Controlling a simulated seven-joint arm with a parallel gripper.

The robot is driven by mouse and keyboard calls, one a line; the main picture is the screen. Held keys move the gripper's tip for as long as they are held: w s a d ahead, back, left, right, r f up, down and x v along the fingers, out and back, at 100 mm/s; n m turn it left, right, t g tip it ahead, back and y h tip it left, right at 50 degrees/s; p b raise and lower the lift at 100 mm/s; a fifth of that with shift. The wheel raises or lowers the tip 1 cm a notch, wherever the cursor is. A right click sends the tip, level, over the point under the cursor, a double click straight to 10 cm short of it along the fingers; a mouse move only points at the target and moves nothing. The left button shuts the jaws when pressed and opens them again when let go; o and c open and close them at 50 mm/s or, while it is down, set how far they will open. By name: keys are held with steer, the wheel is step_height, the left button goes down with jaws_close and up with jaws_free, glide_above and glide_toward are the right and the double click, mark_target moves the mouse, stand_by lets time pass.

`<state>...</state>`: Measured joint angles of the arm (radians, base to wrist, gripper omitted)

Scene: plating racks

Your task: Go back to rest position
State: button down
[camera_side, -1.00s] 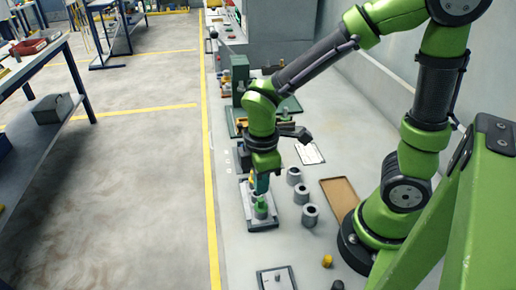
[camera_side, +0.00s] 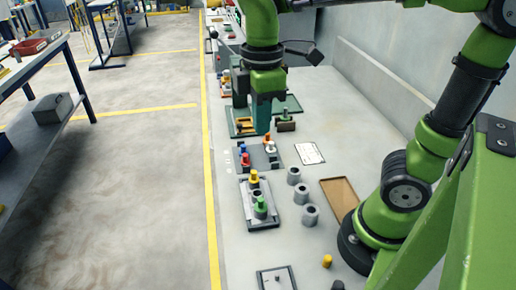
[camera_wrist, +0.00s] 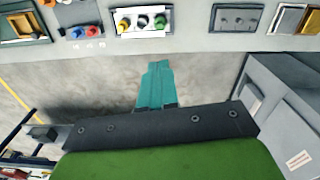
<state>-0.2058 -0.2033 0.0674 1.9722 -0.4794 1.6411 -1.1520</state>
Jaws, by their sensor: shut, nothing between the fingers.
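My gripper (camera_side: 262,125) hangs above the long bench in the side view, its teal fingers shut with nothing between them. It also shows in the wrist view (camera_wrist: 157,75), fingers together and apart from everything. Below it in the side view stands a dark rack (camera_side: 265,225) with a yellow-topped piece (camera_side: 254,178) and a green-topped piece (camera_side: 261,203) on grey cylinders. The same rack, at the top of the wrist view, holds yellow, dark and green tops in a row.
Grey cylinders (camera_side: 310,215) stand right of the rack, near a brown tray (camera_side: 340,197). A second rack (camera_side: 259,158) has red, blue, orange and white pieces. A green fixture (camera_side: 244,122) stands behind. A loose yellow piece (camera_side: 326,261) and a small plate (camera_side: 276,279) lie in front.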

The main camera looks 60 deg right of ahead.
steer(key=s+d+m+t, duration=0.1)
steer(key=m+t, duration=0.1)
steer(key=m, duration=0.3)
steer(key=d+f+m+t+y, duration=0.1)
steer(key=d+m+t, duration=0.1)
steer(key=m, duration=0.2)
steer(key=s+d+m+t+y, duration=0.1)
steer(key=m+t, duration=0.2)
steer(key=m, duration=0.2)
steer(key=shift+s+d+f+m, duration=0.2)
steer(key=shift+s+f+m, duration=0.1)
steer(key=shift+s, duration=0.05)
